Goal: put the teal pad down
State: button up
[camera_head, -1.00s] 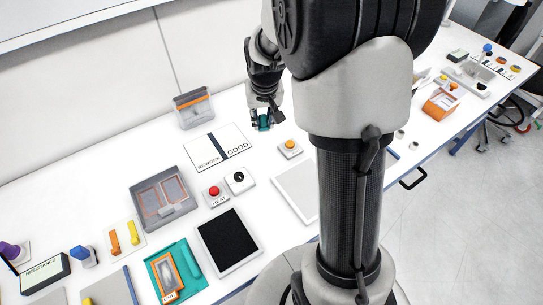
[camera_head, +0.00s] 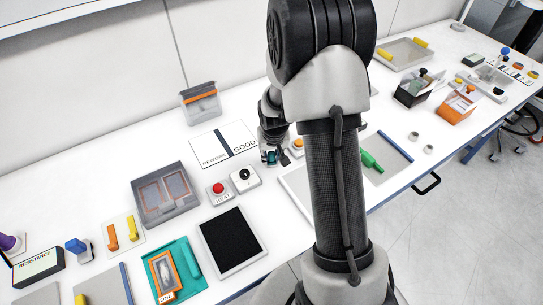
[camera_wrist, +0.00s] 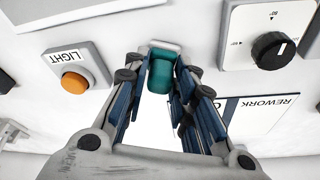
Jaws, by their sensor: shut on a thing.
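The teal pad (camera_wrist: 161,75) sits between the fingers of my gripper (camera_wrist: 163,88) in the wrist view, with a pale plate at its far end. My gripper (camera_head: 269,158) is shut on the pad. In the head view a small part of the teal pad (camera_head: 271,157) shows at the fingertips, just left of the orange light button (camera_head: 297,144) and right of the REWORK/GOOD card (camera_head: 216,150). I cannot tell whether the pad touches the table.
A black dial box (camera_head: 244,178) and a red HEAT button (camera_head: 218,188) stand close in front. A grey bin with an orange strip (camera_head: 200,103) stands behind the card. My arm hides part of a white-grey plate (camera_head: 292,186) on the right.

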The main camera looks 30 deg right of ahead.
jog(key=o, duration=0.9)
jog(key=shift+f, duration=0.2)
jog(key=shift+o, duration=0.2)
jog(key=s+a+r+n+p, duration=0.1)
jog(key=s+a+r+p, duration=0.15)
jog(key=r, duration=0.75)
jog(key=s+a+r+p, duration=0.1)
jog(key=s+a+r, duration=0.25)
jog(key=r, duration=0.65)
jog(key=s+a+r+n, duration=0.1)
jog(key=s+a+r, duration=0.1)
jog(key=s, duration=0.4)
jog(key=s+a+r+n+t, duration=0.1)
jog(key=s+a+r, duration=0.2)
jog(key=s+r, duration=0.2)
jog(key=s+a+r+n+y, duration=0.1)
jog(key=s+a+r, duration=0.2)
jog(key=s, duration=0.5)
jog(key=shift+s+r+t, duration=0.15)
jog(key=shift+s+t, duration=0.25)
jog(key=shift+a, duration=0.1)
